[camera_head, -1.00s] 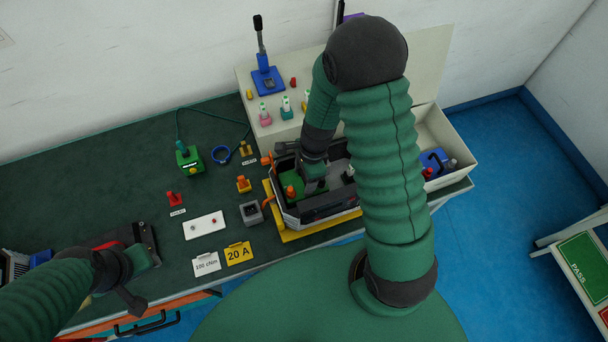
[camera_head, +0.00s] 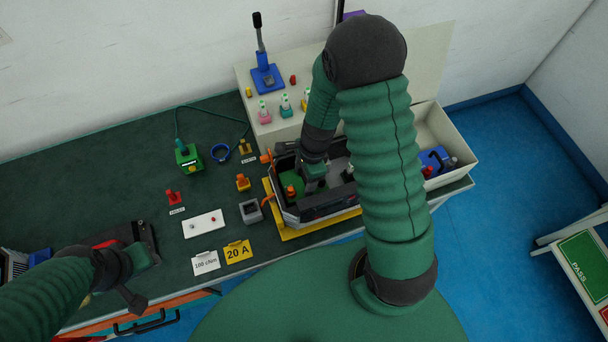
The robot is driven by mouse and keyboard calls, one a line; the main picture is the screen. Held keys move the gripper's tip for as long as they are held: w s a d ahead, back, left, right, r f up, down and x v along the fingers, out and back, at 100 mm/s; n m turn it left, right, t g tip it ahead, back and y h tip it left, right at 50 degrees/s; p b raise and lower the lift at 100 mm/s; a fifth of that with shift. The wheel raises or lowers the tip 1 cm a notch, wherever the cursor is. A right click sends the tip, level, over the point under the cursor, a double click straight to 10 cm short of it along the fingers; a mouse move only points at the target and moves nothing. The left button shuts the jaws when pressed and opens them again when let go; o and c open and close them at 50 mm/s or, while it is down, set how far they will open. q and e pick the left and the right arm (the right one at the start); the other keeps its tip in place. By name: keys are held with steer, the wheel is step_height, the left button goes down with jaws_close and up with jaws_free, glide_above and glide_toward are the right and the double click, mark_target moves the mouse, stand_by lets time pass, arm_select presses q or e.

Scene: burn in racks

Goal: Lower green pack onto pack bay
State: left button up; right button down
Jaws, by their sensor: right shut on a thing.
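The green pack (camera_head: 291,182) sits low inside a grey-walled, open-topped housing (camera_head: 325,209), which I take to be the pack bay. The housing stands on a yellow base (camera_head: 293,233). My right gripper (camera_head: 313,186) reaches down into the housing and is shut on the green pack; its fingertips are partly hidden. I cannot tell whether the pack touches the floor of the bay. My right arm covers the housing's right end. My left gripper (camera_head: 137,262) is at the lower left over a dark device; its fingers are not clear.
An orange lead (camera_head: 266,202) hangs at the housing's left side. A grey socket box (camera_head: 251,211), a white plate (camera_head: 204,224) and a yellow "20 A" card (camera_head: 238,252) lie to the left. A white bin (camera_head: 447,139) stands at the right.

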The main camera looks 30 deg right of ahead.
steer(key=shift+f, duration=0.4)
stand_by(1.2)
steer(key=c, duration=0.7)
jaws_free()
steer(key=o, duration=0.5)
steer(key=shift+c, duration=0.2)
